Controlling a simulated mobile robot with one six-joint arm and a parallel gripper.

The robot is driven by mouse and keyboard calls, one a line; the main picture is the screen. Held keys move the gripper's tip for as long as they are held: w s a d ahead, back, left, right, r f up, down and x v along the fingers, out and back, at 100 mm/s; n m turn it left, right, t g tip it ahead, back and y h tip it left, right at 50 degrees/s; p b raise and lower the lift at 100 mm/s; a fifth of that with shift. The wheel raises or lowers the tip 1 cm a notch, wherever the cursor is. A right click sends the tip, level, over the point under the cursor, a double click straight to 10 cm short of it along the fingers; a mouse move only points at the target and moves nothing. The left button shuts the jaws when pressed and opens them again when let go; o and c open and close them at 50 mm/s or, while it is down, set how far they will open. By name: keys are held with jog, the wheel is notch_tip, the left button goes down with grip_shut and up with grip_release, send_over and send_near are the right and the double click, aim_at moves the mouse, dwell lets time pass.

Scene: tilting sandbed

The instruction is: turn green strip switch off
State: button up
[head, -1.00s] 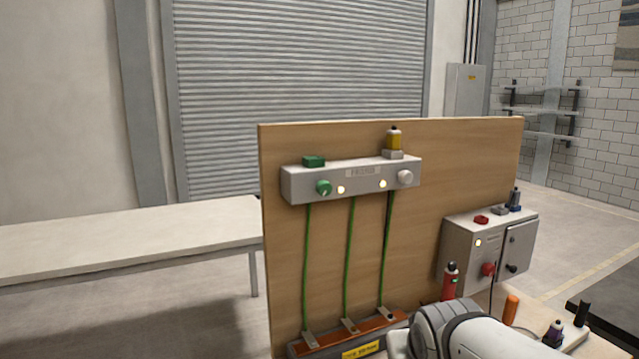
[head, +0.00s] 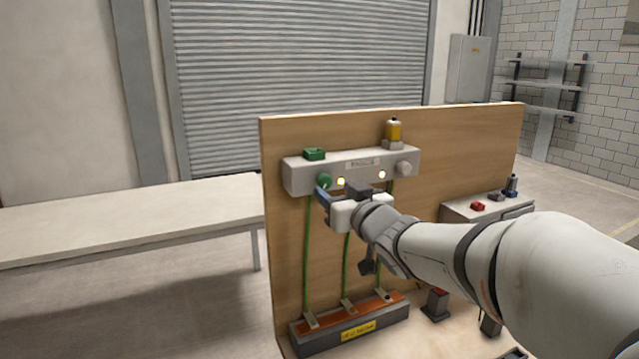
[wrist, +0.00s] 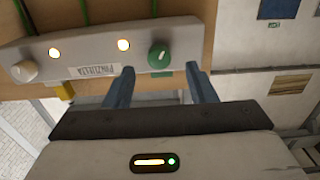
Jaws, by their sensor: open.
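The green round switch (head: 324,181) sits on the front left of the grey strip box (head: 350,173), which is fixed to the wooden board. In the wrist view, the green switch (wrist: 159,56) shows just beyond the fingertips, between them, with a pale mark on its face. A lit lamp (head: 341,182) glows beside it. My gripper (head: 336,190) is open and empty in front of the box, its blue fingers pointing at the switch. In the wrist view, the fingers of my gripper (wrist: 161,72) stand apart and do not appear to touch the switch.
A second lit lamp (head: 382,175) and a white knob (head: 403,169) are on the right of the box. Green cables (head: 307,250) hang down to a lower orange strip (head: 345,315). A control box (head: 487,208) stands at the right. A white table (head: 130,220) stands at the left.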

aim_at(326, 184)
jog(key=shift+p+x, duration=0.4)
jog(key=shift+x, duration=1.95)
